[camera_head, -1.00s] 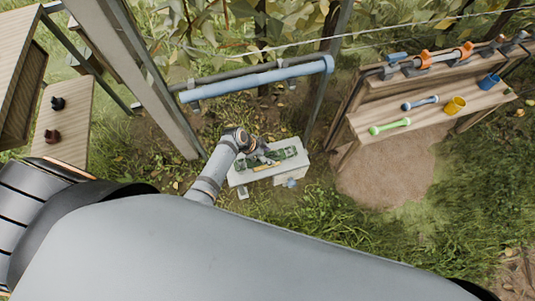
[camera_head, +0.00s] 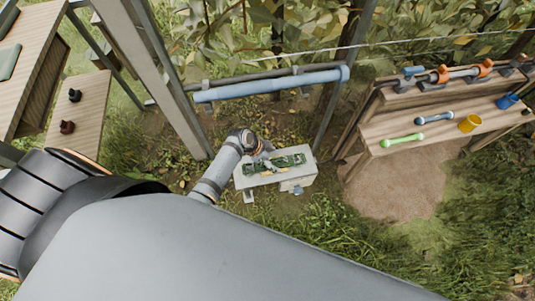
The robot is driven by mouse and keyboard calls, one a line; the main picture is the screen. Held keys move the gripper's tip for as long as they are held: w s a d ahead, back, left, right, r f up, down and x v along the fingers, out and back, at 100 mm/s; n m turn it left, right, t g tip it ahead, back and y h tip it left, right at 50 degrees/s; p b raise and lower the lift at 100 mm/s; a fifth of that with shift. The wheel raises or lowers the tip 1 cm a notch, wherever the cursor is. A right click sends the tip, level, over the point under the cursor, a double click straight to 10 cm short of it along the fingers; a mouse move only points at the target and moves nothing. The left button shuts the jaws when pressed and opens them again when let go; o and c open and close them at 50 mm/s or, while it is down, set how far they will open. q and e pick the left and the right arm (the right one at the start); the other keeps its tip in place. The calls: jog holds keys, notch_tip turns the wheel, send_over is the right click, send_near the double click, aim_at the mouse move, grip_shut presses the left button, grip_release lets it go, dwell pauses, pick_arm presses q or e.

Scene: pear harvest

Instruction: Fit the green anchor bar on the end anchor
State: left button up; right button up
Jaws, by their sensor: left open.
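A bright green bar with rounded ends (camera_head: 402,140) lies on the lower shelf of the wooden rack at the right; it looks like the green anchor bar. I cannot pick out the end anchor for sure; a metal post (camera_head: 340,85) stands at the right end of the blue rail (camera_head: 268,86). My left gripper (camera_head: 268,153) is open over the far left part of a white box, close to the green patterned piece (camera_head: 282,163) on its top. The fingers are small, and I cannot tell whether they touch that piece. It is far from the green bar. My right gripper is not in view.
The wooden rack (camera_head: 375,128) also holds a blue bar (camera_head: 434,118), a yellow cup (camera_head: 469,123) and a blue cup (camera_head: 507,101). A wooden table (camera_head: 88,110) with two dark knobs is at the left. Bare soil lies before the rack.

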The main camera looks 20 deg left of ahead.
pick_arm(q)
jog(key=v, duration=0.9)
jog(key=shift+r, duration=0.35)
jog(key=shift+s+a, duration=0.1)
jog(key=shift+s, duration=0.05)
